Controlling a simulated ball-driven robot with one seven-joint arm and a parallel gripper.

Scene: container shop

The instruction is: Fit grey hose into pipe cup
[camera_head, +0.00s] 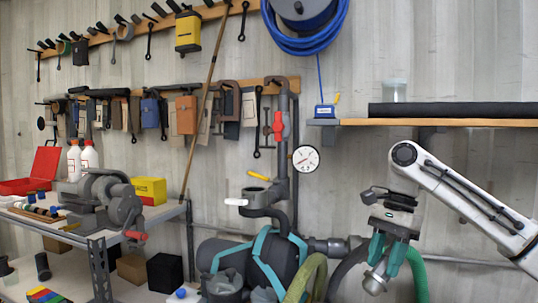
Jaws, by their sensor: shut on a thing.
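My gripper (386,262) is at the lower right, pointing down, its teal fingers shut on a silver-grey fitting (375,281). The fitting looks like the end of the grey hose (346,272), a dark curve to its left. The join between them is hidden or too small to tell. A grey cup-like opening (262,192), which looks like the pipe cup, sits on the wall pipework left of centre. My gripper is right of it and lower in the picture, clearly apart from it.
A pump with teal parts (264,262) stands below the pipework. An olive hose (306,277) and a green hose (418,275) hang near my gripper. A pressure gauge (305,159) is on the wall. A shelf (440,122) runs above my arm. A workbench (95,236) stands left.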

